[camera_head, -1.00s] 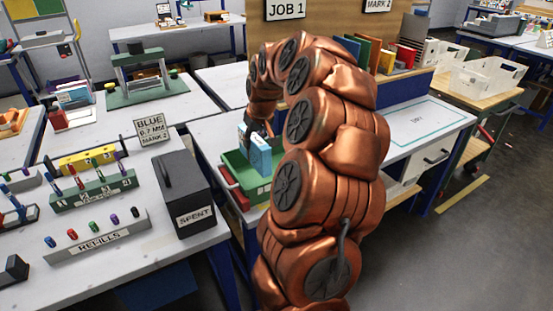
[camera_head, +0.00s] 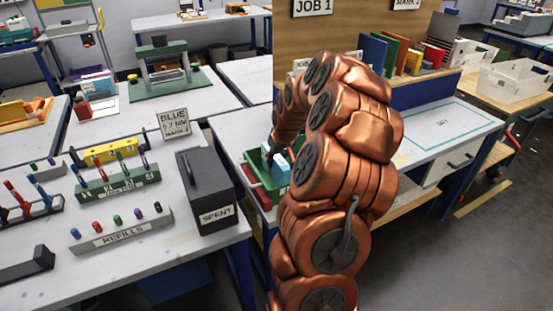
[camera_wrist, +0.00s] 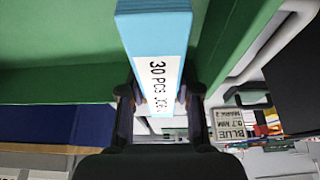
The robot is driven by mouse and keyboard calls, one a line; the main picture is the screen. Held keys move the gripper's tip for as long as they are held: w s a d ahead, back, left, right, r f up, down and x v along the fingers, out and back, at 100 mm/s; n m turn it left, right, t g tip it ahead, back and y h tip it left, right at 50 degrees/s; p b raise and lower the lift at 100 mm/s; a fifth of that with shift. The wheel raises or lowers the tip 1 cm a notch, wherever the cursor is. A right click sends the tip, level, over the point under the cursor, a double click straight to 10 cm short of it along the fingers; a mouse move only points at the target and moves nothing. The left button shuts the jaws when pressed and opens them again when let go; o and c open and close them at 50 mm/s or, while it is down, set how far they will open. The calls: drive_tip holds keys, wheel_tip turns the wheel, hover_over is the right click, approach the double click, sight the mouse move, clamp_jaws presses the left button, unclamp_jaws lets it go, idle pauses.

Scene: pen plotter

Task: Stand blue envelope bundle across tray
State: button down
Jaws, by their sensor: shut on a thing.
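The blue envelope bundle (camera_head: 282,168) is at the green tray (camera_head: 256,157), mostly hidden behind my arm. In the wrist view the light-blue bundle (camera_wrist: 153,30) has a white label reading "30 PCS" and green tray surfaces around it. My gripper (camera_wrist: 160,95) is shut on the bundle, one finger on each side. In the head view the bundle looks upright and low within the tray's outline. I cannot tell whether it touches the tray floor. A red item (camera_head: 258,187) lies at the tray's near left side.
The dark SPENT box (camera_head: 205,190) and the REFILLS rack (camera_head: 122,228) stand on the bench at left. A wooden board (camera_head: 350,35) and several coloured folders (camera_head: 400,55) stand behind my arm. The worktop at right (camera_head: 440,125) is clear.

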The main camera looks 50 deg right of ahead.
drive_tip(key=shift+f, duration=0.4)
drive_tip(key=shift+f, duration=0.15)
drive_tip(key=c, duration=0.8)
unclamp_jaws()
